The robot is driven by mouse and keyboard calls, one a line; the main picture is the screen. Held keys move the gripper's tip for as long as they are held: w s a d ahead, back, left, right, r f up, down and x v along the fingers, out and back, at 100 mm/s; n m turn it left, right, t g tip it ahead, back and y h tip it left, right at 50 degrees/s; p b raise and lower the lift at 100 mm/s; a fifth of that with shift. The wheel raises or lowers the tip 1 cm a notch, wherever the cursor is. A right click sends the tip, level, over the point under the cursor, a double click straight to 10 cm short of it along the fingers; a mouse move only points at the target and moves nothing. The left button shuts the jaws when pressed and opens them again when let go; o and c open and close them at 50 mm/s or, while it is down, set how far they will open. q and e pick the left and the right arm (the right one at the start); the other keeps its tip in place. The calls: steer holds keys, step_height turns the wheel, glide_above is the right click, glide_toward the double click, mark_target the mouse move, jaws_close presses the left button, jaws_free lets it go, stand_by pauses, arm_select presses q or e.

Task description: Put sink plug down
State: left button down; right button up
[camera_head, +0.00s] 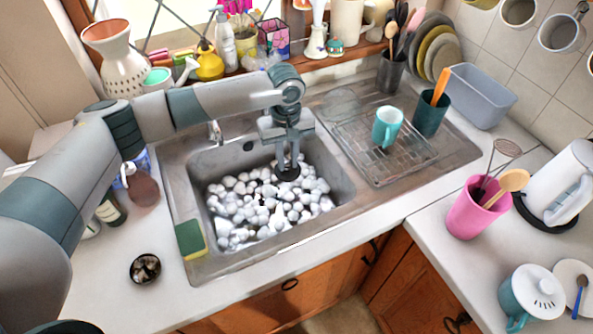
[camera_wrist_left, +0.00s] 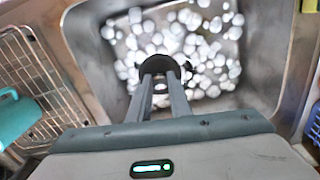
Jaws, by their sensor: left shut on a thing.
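My left gripper (camera_head: 288,160) reaches down into the steel sink (camera_head: 174,165) and is shut on the sink plug (camera_head: 287,174), a dark round disc. The plug hangs at the fingertips above the white foam. In the left wrist view the plug (camera_wrist_left: 172,66) shows as a dark rim partly behind the fingers (camera_wrist_left: 162,80), with foam around it. White foam balls (camera_head: 262,205) cover the sink floor, so the drain is hidden. My right gripper is in neither view.
A drying rack (camera_head: 392,158) with a teal mug (camera_head: 387,126) stands right of the sink. A green and yellow sponge (camera_head: 190,239) lies at the sink's front left corner. The faucet (camera_head: 215,132) stands at the back edge. A soap bottle (camera_head: 141,187) stands to the left.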

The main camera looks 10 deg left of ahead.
arm_select(q)
steer(key=s+a+r+m+b, duration=0.1)
steer(key=s+a+b, duration=0.3)
steer(key=s, duration=0.5)
steer(key=s+a+r+m+b, duration=0.2)
steer(key=s+a+m+b, duration=0.1)
steer(key=s, duration=0.5)
steer(key=a+m, duration=0.1)
steer(key=a, duration=0.1)
steer(key=shift+s+a+r+b, duration=0.3)
steer(key=shift+s+a+b, duration=0.05)
steer(key=shift+s, duration=0.05)
steer(key=shift+r, duration=0.1)
